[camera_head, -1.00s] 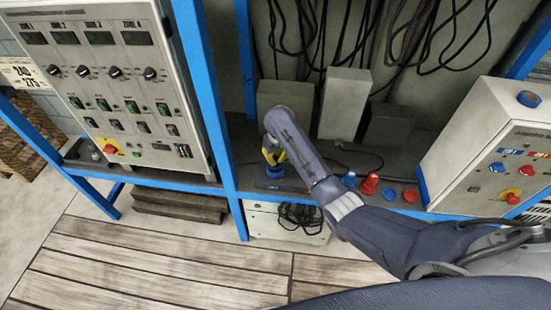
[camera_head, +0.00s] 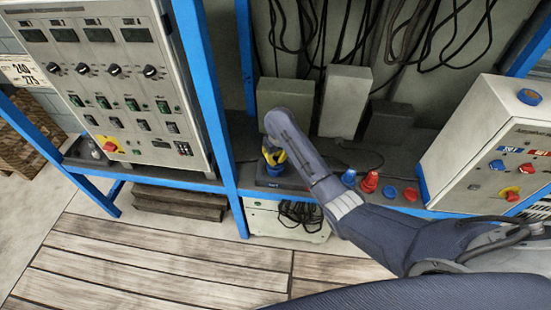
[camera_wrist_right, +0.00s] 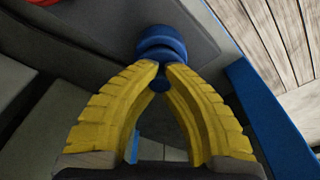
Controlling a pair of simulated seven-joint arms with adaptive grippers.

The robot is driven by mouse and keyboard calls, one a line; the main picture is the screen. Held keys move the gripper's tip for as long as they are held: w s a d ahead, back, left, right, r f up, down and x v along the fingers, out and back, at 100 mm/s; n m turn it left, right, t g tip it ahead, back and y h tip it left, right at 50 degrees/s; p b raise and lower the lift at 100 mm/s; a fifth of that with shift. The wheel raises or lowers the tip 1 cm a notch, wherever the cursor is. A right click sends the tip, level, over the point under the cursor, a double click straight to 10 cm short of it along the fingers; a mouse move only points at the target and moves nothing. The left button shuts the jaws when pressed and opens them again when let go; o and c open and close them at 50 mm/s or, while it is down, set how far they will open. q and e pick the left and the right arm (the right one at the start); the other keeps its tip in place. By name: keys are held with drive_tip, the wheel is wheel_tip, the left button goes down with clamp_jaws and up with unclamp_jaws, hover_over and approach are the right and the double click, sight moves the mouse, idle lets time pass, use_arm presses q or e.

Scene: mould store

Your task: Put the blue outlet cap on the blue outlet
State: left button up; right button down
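My right gripper (camera_head: 272,157), with yellow fingers, points down over a dark flat unit (camera_head: 283,183) on the shelf. In the right wrist view its fingertips (camera_wrist_right: 162,68) are closed in on the narrow knob of a blue piece (camera_wrist_right: 160,50), which looks like the blue outlet cap. Two blue rounded layers are stacked there, so the lower one may be the blue outlet. I cannot tell whether the cap is seated. In the head view the blue (camera_head: 275,170) shows just below the fingers, partly hidden by them. My left gripper is not in view.
Right of my arm on the shelf stand a blue piece (camera_head: 349,178), a red piece (camera_head: 369,182), a low blue ring (camera_head: 389,191) and a red ring (camera_head: 410,194). A control box (camera_head: 490,150) stands at right. A blue post (camera_head: 210,100) rises left of the gripper.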

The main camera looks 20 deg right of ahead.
drive_tip(key=shift+f, duration=0.8)
idle(0.4)
drive_tip(key=c, duration=1)
unclamp_jaws()
drive_tip(key=shift+r, duration=3.75)
drive_tip(key=shift+s, duration=0.1)
